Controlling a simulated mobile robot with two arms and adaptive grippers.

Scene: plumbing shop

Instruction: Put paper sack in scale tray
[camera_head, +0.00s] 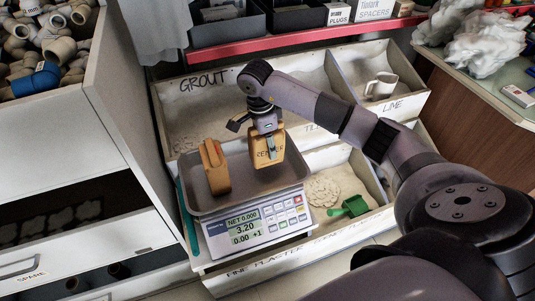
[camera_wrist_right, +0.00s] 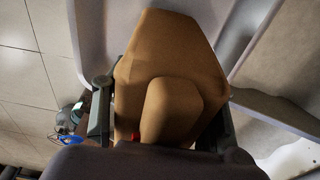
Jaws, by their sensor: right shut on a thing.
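My right gripper (camera_head: 266,134) is shut on a tan paper sack (camera_head: 268,147), gripping it by its top. The sack is upright over the right part of the grey metal scale tray (camera_head: 240,186); I cannot tell whether it touches the tray. In the right wrist view the held sack (camera_wrist_right: 175,75) fills the middle between the fingers (camera_wrist_right: 160,130). A second paper sack (camera_head: 214,168) stands in the tray's left part, apart from the held one. My left gripper is not in view.
Bins of powder labelled GROUT (camera_head: 190,115) and LIME (camera_head: 388,103) lie behind and right. A green scoop (camera_head: 350,207) lies in the front bin. A white cabinet (camera_head: 95,130) stands close at left. A cup (camera_head: 381,86) sits in the lime bin.

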